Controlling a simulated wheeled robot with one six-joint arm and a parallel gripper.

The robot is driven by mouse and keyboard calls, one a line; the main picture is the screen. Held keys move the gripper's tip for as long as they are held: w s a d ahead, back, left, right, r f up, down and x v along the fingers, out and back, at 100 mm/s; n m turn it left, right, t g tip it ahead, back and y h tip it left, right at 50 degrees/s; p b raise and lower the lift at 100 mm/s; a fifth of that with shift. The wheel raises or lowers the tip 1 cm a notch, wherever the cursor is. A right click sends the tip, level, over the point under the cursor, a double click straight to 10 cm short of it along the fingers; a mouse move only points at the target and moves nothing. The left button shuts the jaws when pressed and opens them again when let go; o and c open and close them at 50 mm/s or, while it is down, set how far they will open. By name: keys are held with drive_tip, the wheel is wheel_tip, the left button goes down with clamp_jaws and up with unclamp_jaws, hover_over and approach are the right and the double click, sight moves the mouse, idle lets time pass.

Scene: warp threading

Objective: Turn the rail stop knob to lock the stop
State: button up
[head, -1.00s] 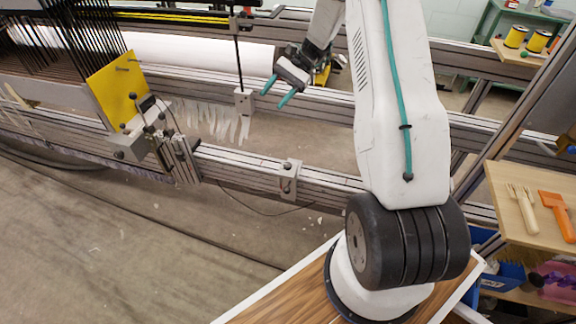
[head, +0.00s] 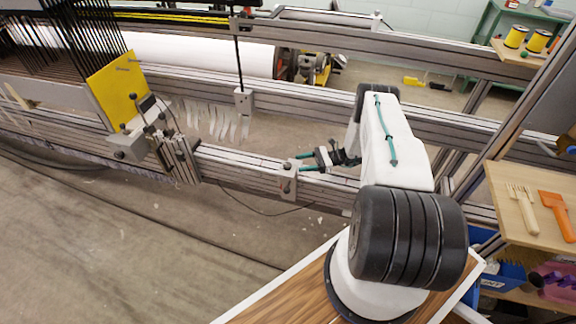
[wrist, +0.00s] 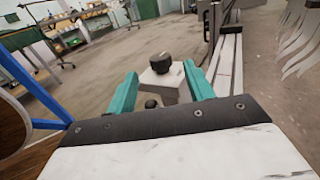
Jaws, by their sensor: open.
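The rail stop (head: 288,182) is a small pale block on the front rail, in the middle of the head view. In the wrist view the stop (wrist: 172,88) shows a black knob (wrist: 160,62) on top and a smaller dark knob (wrist: 151,103) on the near side. My gripper (head: 302,163) is just right of the stop in the head view, its teal fingers pointing left. In the wrist view its fingers (wrist: 160,82) are apart, with the stop framed between them. Nothing is held. Whether the fingers touch the stop cannot be told.
The front rail (head: 235,168) runs left to a metal bracket (head: 178,158) and a yellow plate (head: 116,90). White strips (head: 225,123) hang behind the rail.

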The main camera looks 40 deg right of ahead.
sight(288, 164)
drive_tip(key=x, duration=0.6)
drive_tip(key=shift+w+a, duration=0.1)
drive_tip(key=shift+a, duration=0.15)
drive_tip(key=c, duration=1)
